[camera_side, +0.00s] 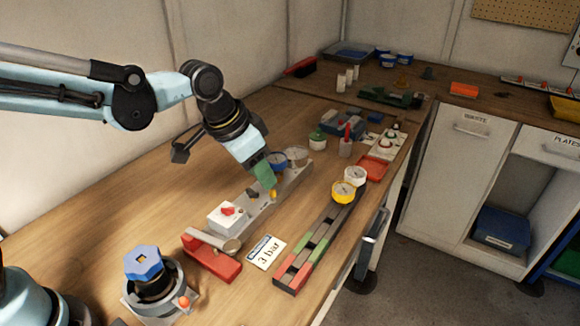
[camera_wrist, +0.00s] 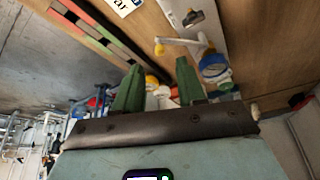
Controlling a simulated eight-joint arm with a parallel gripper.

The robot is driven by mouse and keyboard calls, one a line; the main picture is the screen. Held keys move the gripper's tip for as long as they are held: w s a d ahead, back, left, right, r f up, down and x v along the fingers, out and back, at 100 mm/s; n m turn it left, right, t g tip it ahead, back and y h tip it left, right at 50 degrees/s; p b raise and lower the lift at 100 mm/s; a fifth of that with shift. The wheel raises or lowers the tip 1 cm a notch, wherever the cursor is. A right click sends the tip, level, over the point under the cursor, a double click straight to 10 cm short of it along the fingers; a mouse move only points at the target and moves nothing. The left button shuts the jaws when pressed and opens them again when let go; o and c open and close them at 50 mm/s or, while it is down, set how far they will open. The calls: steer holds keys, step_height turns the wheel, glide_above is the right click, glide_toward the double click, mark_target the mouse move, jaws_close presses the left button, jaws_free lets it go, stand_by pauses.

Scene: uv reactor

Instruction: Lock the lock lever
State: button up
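No label marks the lock lever, and I cannot tell which handle it is. A small lever with a yellow ball end (camera_wrist: 160,48) shows in the wrist view, beside a blue-rimmed gauge (camera_wrist: 214,66); the yellow piece also shows in the side view (camera_side: 273,196). A grey bar (camera_side: 207,239) lies on a red block (camera_side: 213,263) at the near end of the grey rail. My gripper (camera_side: 268,184) is over the rail, close to the yellow piece. In the wrist view its two green fingers (camera_wrist: 158,88) stand apart with nothing gripped; contact is unclear.
A clamp with a blue star knob (camera_side: 144,263) and an orange ball (camera_side: 184,302) stands front left. A white block with a red knob (camera_side: 228,215) sits on the rail. A "3 bar" card (camera_side: 266,252) and a red-green strip (camera_side: 313,248) lie to the right.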

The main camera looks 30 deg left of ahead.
mark_target(272, 191)
steer(key=shift+x, duration=2.95)
steer(key=shift+r, duration=0.1)
jaws_close()
